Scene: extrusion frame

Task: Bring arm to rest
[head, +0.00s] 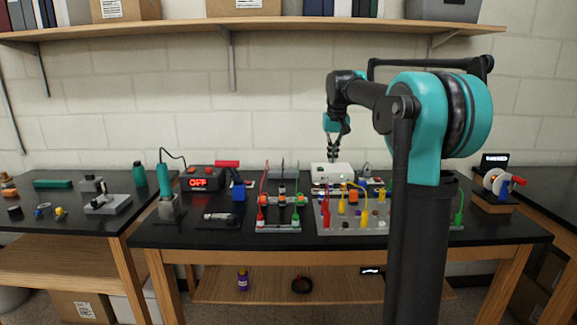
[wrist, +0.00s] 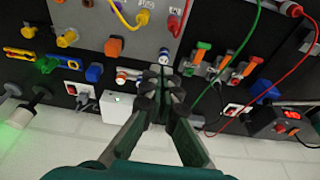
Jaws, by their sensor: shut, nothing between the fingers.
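My arm rises at the right of the head view and bends over the middle of the black bench (head: 200,238). My gripper (head: 334,156) hangs pointing down above the back of the bench, near a white box (head: 330,174). In the wrist view my gripper (wrist: 160,72) has its fingertips together with nothing between them. It is apart from the things below. The column of my arm hides part of the bench's right side.
A grey board (head: 352,218) with coloured plugs and wires stands mid-bench. Left of it are a rack with red and green clips (head: 281,213), a red OFF display (head: 204,180) and a teal-handled tool (head: 164,182). A shelf (head: 240,24) runs along the wall above.

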